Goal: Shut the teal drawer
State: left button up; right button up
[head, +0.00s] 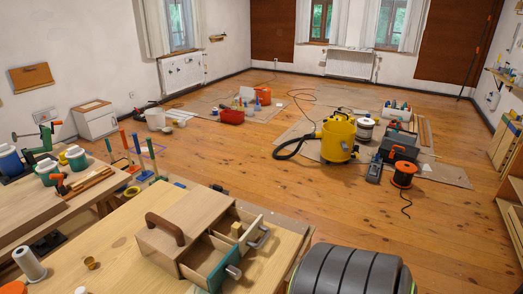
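A wooden drawer box (190,218) with a brown handle on top stands on the light wooden table in the lower middle of the head view. Its teal drawer (217,277) is pulled out toward the lower right. The teal front carries a grey-blue handle (234,271), and the visible inside looks empty. Beside it, a second drawer with a cream front (251,229) is also pulled out, with a grey handle and small tan blocks inside. Neither of my grippers is in view.
The table (120,255) also holds a small brass cup (91,263) and a white roll (29,264) at left. A workbench with tools stands behind it. A yellow vacuum (338,137) and paint gear stand farther off. The wooden floor in the middle is mostly clear.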

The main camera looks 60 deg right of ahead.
aim_at(208, 262)
jog(key=z, duration=1.45)
